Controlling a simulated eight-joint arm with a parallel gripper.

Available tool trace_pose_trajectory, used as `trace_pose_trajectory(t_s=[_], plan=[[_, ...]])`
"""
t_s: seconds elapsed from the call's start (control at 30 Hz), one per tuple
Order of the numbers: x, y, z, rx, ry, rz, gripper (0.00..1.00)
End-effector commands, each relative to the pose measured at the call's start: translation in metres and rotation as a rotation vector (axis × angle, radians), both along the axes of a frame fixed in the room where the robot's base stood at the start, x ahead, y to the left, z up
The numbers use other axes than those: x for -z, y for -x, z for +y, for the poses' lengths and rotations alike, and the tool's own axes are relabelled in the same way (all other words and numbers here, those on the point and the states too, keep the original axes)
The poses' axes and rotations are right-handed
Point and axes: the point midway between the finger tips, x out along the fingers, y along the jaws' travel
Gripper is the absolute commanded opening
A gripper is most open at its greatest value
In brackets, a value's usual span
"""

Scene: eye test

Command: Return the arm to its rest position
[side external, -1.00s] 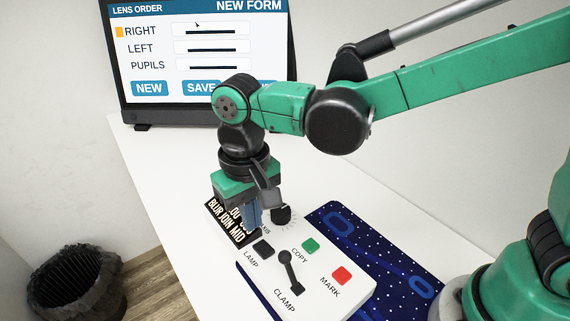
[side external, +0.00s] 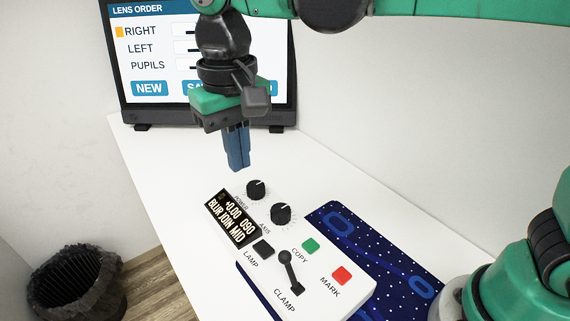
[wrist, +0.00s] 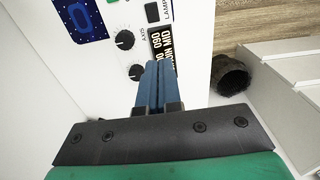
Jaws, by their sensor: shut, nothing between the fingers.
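My gripper (side external: 238,160) has blue fingers that are shut with nothing between them. In the side external view it hangs pointing down above the white table, beyond the far end of the control box and apart from it. In the wrist view the closed fingers (wrist: 153,85) show in the middle, overlapping the far end of the box in the picture. The control box (side external: 325,292) is white, with two black knobs, a lit display (side external: 231,220), a black lamp button, a green copy button, a red mark button and a clamp lever. The display reads +0.00 090 and BLUR JOIN MID.
A monitor (side external: 150,112) with a lens order form stands behind my gripper, partly hidden by it. A blue dotted mat (side external: 405,265) lies under the box. A dark waste bin (side external: 75,290) stands on the floor at left. The table (side external: 165,165) is clear left of the box.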

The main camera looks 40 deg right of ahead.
Motion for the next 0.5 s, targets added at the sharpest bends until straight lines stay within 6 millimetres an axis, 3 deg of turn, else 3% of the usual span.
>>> trace_pose_trajectory(t_s=[0.17,0.5], plan=[[0.000,0.001,-0.024,0.008,-0.029,-0.060,0.00],[0.027,0.028,-0.134,0.021,-0.068,-0.434,0.00]])
